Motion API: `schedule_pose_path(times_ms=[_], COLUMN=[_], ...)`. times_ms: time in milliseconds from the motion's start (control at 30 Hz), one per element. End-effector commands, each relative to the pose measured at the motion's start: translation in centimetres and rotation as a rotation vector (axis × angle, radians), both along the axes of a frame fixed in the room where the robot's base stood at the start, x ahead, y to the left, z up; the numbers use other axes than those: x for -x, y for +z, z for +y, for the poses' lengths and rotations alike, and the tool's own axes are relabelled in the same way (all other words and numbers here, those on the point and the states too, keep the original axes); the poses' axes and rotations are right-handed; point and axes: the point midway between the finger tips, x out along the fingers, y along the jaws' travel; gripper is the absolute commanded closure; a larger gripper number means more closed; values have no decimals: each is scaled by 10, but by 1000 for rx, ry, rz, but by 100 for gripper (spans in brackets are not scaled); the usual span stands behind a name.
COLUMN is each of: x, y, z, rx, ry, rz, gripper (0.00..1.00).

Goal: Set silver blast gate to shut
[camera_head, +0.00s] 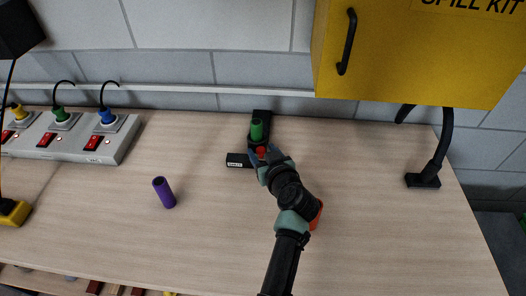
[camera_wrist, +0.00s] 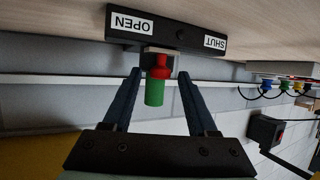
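The blast gate is a dark bar (camera_wrist: 181,36) with white OPEN and SHUT labels; its labelled left end (camera_head: 238,160) shows in the head view. A small grey block carrying a red knob (camera_wrist: 160,68) sits nearer the OPEN label than the SHUT label in the wrist view. The red knob (camera_head: 261,152) also shows between my fingers in the head view. My gripper (camera_wrist: 160,72) is open, one finger on each side of the knob, with visible gaps. The right part of the bar is hidden by my gripper in the head view.
A green cylinder (camera_head: 257,130) stands just behind the knob, by a black piece (camera_head: 262,115). An orange thing (camera_head: 317,214) is partly hidden by my arm. A yellow cabinet (camera_head: 420,60) overhangs the right back; a switch strip (camera_head: 60,148) lies left.

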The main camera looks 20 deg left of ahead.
Motion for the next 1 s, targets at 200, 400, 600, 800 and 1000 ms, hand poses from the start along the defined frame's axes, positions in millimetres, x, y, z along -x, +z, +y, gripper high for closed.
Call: schedule_pose_path(times_ms=[200, 400, 600, 800, 1000], x=[0, 0, 0, 0, 0], y=[0, 0, 0, 0, 0], z=[0, 0, 0, 0, 0], rx=[0, 0, 0, 0, 1], ry=[0, 0, 0, 0, 0], rz=[0, 0, 0, 0, 1], gripper=[84, 100, 100, 100, 100])
